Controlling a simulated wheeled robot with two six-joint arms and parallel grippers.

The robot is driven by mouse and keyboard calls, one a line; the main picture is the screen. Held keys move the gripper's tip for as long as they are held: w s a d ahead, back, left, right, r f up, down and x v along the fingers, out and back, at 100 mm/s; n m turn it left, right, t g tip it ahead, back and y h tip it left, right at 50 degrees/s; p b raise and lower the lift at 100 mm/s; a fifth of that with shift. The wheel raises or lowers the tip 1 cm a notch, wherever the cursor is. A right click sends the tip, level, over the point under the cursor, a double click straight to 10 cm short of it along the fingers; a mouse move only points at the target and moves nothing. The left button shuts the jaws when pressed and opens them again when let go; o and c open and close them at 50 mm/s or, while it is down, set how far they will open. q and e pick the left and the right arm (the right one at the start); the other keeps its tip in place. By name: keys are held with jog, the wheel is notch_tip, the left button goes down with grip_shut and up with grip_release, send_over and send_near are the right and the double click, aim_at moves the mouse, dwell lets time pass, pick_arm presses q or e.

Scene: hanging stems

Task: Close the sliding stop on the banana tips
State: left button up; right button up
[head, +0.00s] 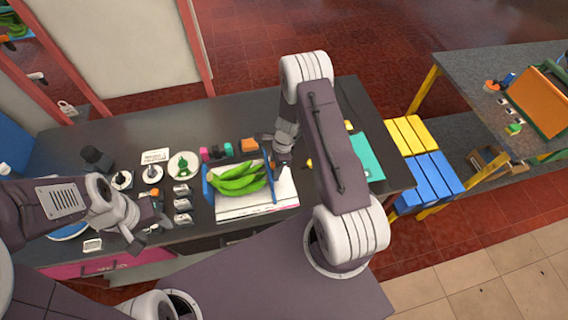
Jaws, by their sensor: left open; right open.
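A bunch of green bananas (239,179) lies on a white board (243,207) on the dark counter. A blue upright (206,187) stands at the left end of the bunch, and a blue bar (269,180) stands at its right end. I cannot tell which of them is the sliding stop. My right gripper (277,152) is open, just right of the bananas and close to the right blue bar; whether it touches is unclear. My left gripper (146,232) is open and empty, left of the board near the counter's front edge.
Several small grey holders (182,204) stand between my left gripper and the board. A green figure (182,166), a pink block (204,153) and an orange block (250,145) sit behind. A teal folder (366,157) lies right of my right arm.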

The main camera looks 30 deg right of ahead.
jog(key=r+p, duration=0.1)
jog(key=w+r+p, duration=0.1)
jog(key=r+p, duration=0.1)
jog(key=shift+w+d, duration=0.1)
jog(key=shift+w, duration=0.05)
jog(key=r+p, duration=0.2)
jog(key=r, duration=0.1)
jog(key=r+p, duration=0.1)
jog(key=p, duration=0.1)
jog(key=shift+s+r, duration=0.25)
jog(key=shift+s, duration=0.1)
jog(key=shift+w+r, duration=0.1)
jog(key=shift+r, duration=0.05)
pick_arm(q)
notch_tip(320, 180, up, 7)
jog(key=w, duration=0.1)
jog(key=shift+s+d, duration=0.1)
jog(key=shift+f, duration=0.1)
